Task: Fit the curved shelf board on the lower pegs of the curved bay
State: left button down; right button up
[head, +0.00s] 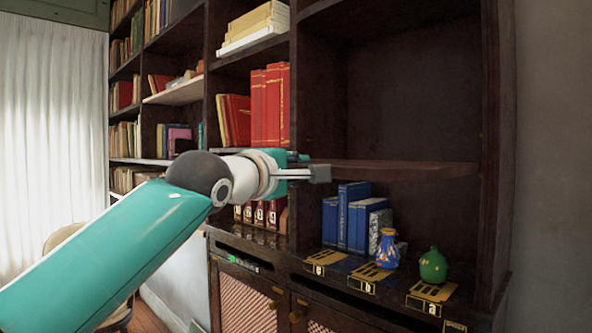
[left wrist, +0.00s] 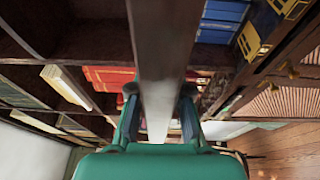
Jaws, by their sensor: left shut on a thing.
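The shelf board (head: 405,170) is a dark brown plank, lying about level across the right-hand bay (head: 415,80) above the blue books. Its right end comes close to the bay's right side wall; I cannot tell whether it touches. My left gripper (head: 312,167) is shut on the board's near left part. In the left wrist view the board (left wrist: 163,50) runs away between the two fingers (left wrist: 158,103). The lower pegs cannot be made out, so I cannot tell if the board rests on any. My right gripper is not in view.
Below the board stand blue books (head: 345,215), a blue patterned vase (head: 387,249) and a green vase (head: 433,266) on the dark ledge, with lettered cards (head: 431,297) in front. Red books (head: 271,105) fill the bay to the left. The bay above the board is empty.

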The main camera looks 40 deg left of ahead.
pick_arm(q)
jog(key=shift+w+d+r+p, duration=0.1)
jog(key=shift+w+p, duration=0.3)
jog(key=shift+w, duration=1)
jog(key=shift+w+d+r+p, duration=0.1)
jog(key=shift+w+p, duration=0.3)
jog(key=shift+w, duration=0.95)
jog(key=shift+d+p+x, duration=0.2)
jog(key=shift+p+x, duration=0.15)
jog(key=shift+x, duration=0.55)
jog(key=shift+d+p+x, duration=0.2)
jog(key=shift+p+x, duration=0.15)
jog(key=shift+x, duration=0.55)
jog(key=shift+w+d+p, duration=0.2)
jog(key=shift+w+p, duration=0.85)
jog(key=shift+w, duration=1.3)
jog(key=shift+w+d+p, duration=0.1)
jog(key=shift+w+p, duration=1.05)
jog(key=shift+w, duration=0.65)
